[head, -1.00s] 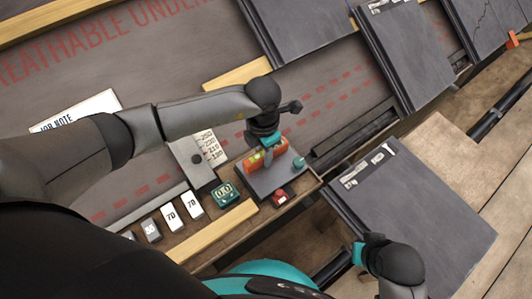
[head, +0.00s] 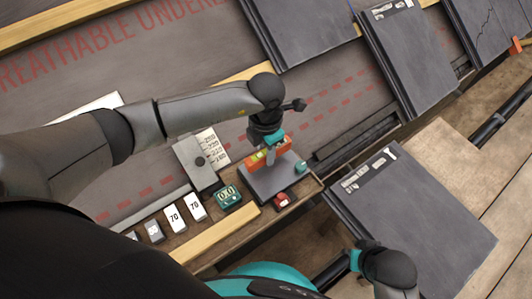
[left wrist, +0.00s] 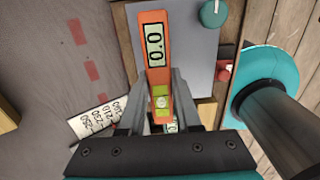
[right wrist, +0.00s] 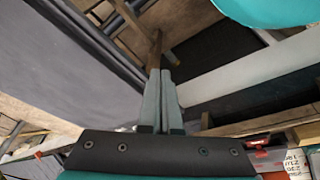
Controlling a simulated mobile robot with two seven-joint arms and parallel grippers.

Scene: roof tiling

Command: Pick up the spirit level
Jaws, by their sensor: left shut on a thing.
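The spirit level (head: 260,158) is an orange bar with a green vial and a display. My left gripper (head: 271,147) is shut on it, over the grey plate (head: 262,188) of a small stand. In the left wrist view the level (left wrist: 152,20) reads 0.0 and sits between the fingers (left wrist: 160,82). It seems to be slightly above the plate; the gap is hard to judge. My right gripper (right wrist: 161,80) is shut and empty in the right wrist view. In the head view its arm is at the bottom right, near a slate.
A teal knob (head: 301,167) and a red button (head: 283,200) sit at the plate's edge. A green 0.0 display (head: 228,196), 70-marked blocks (head: 174,217) and a scale plate (head: 197,165) lie to the left. A large slate (head: 425,215) lies to the right.

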